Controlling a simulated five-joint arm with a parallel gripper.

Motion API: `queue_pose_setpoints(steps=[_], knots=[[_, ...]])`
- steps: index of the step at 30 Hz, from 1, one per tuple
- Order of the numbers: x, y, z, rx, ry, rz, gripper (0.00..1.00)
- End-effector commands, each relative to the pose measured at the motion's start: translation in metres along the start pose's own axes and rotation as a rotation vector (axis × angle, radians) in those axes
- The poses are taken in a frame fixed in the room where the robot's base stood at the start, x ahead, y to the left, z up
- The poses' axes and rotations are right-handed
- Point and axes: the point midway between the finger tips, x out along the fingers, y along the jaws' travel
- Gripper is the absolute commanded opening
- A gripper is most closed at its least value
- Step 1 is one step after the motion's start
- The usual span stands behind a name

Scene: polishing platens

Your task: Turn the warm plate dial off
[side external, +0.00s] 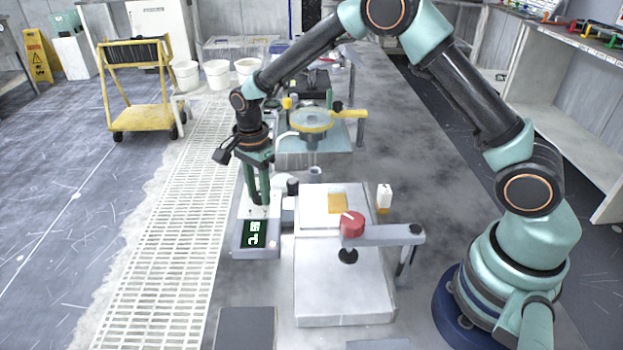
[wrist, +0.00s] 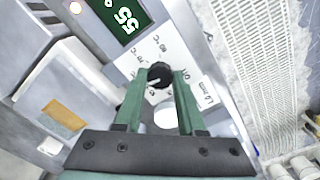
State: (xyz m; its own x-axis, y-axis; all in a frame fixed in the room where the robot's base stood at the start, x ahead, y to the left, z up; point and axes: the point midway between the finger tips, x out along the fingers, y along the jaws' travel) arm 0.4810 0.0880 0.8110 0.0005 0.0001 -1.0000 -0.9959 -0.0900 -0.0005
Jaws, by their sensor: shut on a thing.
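My gripper (side external: 258,203) points straight down over a small control unit (side external: 243,248) with a lit green display (side external: 256,234). In the wrist view its two green fingers (wrist: 160,76) are shut on a round black dial (wrist: 160,73), one on each side. A pale mark on the dial points to the lower left in that view. Small printed labels ring the dial on the white panel (wrist: 182,55); most are too small to read surely. The display (wrist: 122,17) seems to read 55, and a small reddish lamp (wrist: 75,7) glows beside it. The fingers hide the dial in the side view.
Right of the unit is a white slab (side external: 335,300) with an orange square (side external: 338,203) and a red-knobbed arm (side external: 352,225). A small bottle (side external: 384,196) stands near it. A yellow round platen (side external: 311,121) stands behind. The bench right of the slab is mostly clear.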

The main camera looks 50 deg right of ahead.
Motion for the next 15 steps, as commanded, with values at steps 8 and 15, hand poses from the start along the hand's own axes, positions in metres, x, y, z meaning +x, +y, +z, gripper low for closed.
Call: queue_pose_setpoints(steps=[8,15], knots=[[-0.0011,0.0003,0.0001,-0.218,0.000,0.002,0.00],[-0.0014,0.0003,0.0002,-0.446,0.000,0.002,0.00]])
